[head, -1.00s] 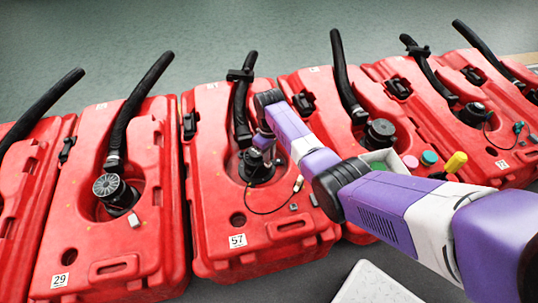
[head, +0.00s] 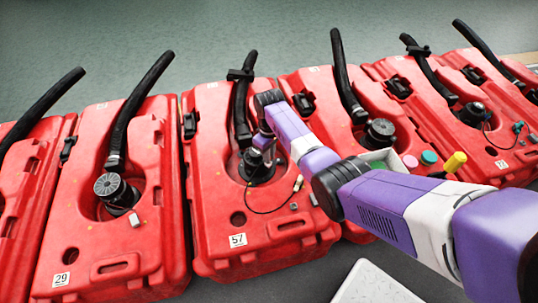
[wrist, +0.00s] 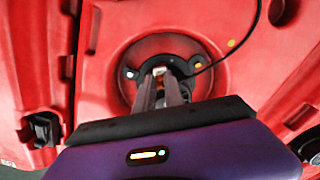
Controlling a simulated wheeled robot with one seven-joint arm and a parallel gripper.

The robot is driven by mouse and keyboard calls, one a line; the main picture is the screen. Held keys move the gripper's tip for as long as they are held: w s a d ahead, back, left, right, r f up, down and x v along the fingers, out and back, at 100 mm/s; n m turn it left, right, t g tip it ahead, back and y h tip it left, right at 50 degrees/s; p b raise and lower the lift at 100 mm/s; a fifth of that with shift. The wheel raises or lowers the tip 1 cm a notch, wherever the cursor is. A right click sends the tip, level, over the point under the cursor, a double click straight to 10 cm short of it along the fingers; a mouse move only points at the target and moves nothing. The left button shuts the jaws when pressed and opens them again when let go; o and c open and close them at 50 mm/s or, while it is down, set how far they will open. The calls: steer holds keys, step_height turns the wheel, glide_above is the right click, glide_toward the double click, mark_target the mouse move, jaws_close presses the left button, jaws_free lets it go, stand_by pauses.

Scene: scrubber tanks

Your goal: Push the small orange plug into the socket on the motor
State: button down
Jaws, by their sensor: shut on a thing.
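The motor (head: 257,172) is a black round unit in the recess of the red tank marked 57; it also shows in the wrist view (wrist: 182,64), partly behind my fingers. My gripper (head: 264,152) points down at the motor's top. In the wrist view my gripper (wrist: 162,82) is shut, with a small orange plug (wrist: 160,93) between the fingers, mostly hidden by them. A small pale block (wrist: 159,71) shows at the fingertips against the motor. I cannot tell whether it is the socket, nor how far the plug is in.
A thin black cable loops from the motor to a pale connector (head: 298,183) on the tank. A black hose (head: 242,105) rises behind the motor. Similar red tanks stand on both sides. A grey tray (head: 388,160) with colored items stands at right, partly behind my arm.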

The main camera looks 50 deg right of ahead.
steer(key=shift+f, duration=0.2)
steer(key=shift+f+b, duration=0.35)
steer(key=shift+b, duration=0.05)
steer(key=shift+f, duration=0.35)
steer(key=c, duration=1.3)
jaws_free()
steer(key=shift+c, duration=0.2)
steer(key=shift+o, duration=0.2)
steer(key=o, duration=0.4)
steer(key=shift+o, duration=0.2)
